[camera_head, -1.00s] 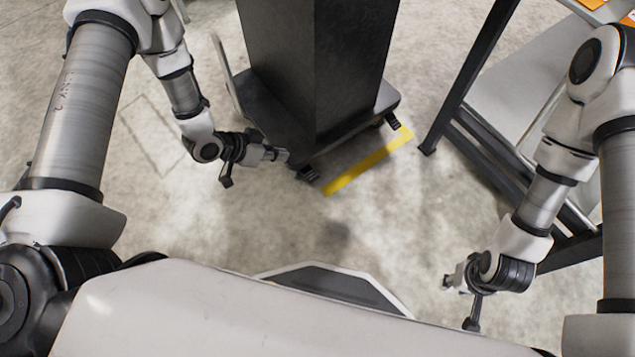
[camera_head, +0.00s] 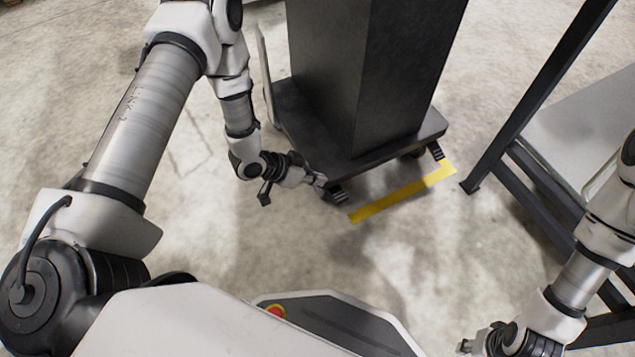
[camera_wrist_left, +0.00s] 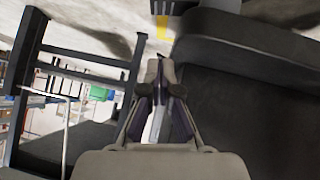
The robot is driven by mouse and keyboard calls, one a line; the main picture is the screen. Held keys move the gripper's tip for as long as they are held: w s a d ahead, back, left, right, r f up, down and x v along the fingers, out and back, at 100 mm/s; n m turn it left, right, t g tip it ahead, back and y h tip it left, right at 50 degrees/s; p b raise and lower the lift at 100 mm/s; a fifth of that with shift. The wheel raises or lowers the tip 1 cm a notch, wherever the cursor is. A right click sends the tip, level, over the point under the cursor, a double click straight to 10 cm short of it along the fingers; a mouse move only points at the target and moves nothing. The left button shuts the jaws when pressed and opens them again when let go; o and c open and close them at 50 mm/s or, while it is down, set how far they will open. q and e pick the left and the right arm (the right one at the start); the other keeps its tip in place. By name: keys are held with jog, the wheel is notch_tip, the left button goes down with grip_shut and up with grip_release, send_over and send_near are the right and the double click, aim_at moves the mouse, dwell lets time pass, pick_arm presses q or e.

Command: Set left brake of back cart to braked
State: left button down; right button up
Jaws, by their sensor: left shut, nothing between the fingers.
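The back cart (camera_head: 310,135) is a dark platform carrying a tall black box (camera_head: 375,70). Its left brake (camera_head: 337,194) is a small black ribbed pedal at the near left corner; whether it is up or down I cannot tell. The right brake pedal (camera_head: 437,151) is at the near right corner. My left gripper (camera_head: 320,181) is shut and empty, right beside the left pedal; contact is unclear. In the left wrist view its fingers (camera_wrist_left: 160,75) are closed, and a ribbed dark pedal (camera_wrist_left: 172,6) shows at the top edge. My right gripper (camera_head: 466,347) is at the bottom edge, partly cut off.
A yellow floor strip (camera_head: 400,195) lies in front of the cart. A dark metal frame with a grey shelf (camera_head: 580,115) stands to the right. The concrete floor (camera_head: 270,235) between my base and the cart is clear.

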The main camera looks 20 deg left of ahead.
pick_arm(q)
jog(key=b, duration=0.4)
send_over(344, 196)
jog(key=s+a, duration=0.1)
jog(key=a, duration=0.1)
jog(key=f, duration=0.6)
jog(key=shift+s+a+f, duration=0.1)
jog(key=shift+a+f, duration=0.05)
jog(key=shift+a, duration=0.05)
jog(key=f+b, duration=0.2)
jog(key=shift+s+d+f, duration=0.15)
jog(key=shift+s+f, duration=0.05)
jog(key=shift+f, duration=0.15)
jog(key=shift+s, duration=0.1)
